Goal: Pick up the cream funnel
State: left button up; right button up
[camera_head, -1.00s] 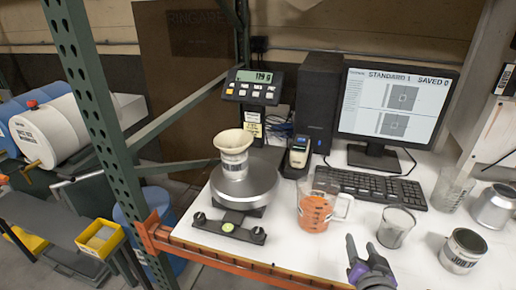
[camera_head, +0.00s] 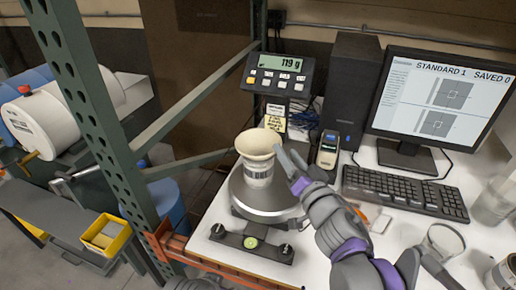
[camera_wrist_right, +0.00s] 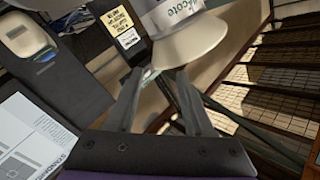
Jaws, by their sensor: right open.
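The cream funnel (camera_head: 257,143) sits mouth up in a small labelled can (camera_head: 258,172) on the round metal pan of the scale (camera_head: 262,205). My right gripper (camera_head: 287,153) is beside the funnel's right side, its fingers pointing toward the rim. In the right wrist view the fingers (camera_wrist_right: 163,80) are spread apart with nothing held between them. A pale flared shape and a labelled surface show just past the fingertips there. Contact with the funnel cannot be told.
The scale display (camera_head: 278,75) stands behind the funnel and reads 119 g. A handheld device (camera_head: 327,150), a keyboard (camera_head: 405,190) and a monitor (camera_head: 437,100) are to the right. A green rack post (camera_head: 88,110) stands at the left. My right arm covers much of the orange-filled jug.

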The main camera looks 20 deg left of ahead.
aim_at(277, 137)
jog(key=p+x, duration=0.1)
jog(key=x, duration=0.5)
jog(key=shift+w+a, duration=0.15)
jog(key=shift+w, duration=0.2)
jog(key=shift+w+a+f+p, duration=0.15)
jog(key=shift+w+a+p, duration=0.15)
jog(key=shift+w, duration=0.15)
jog(key=shift+s, duration=0.15)
grip_shut()
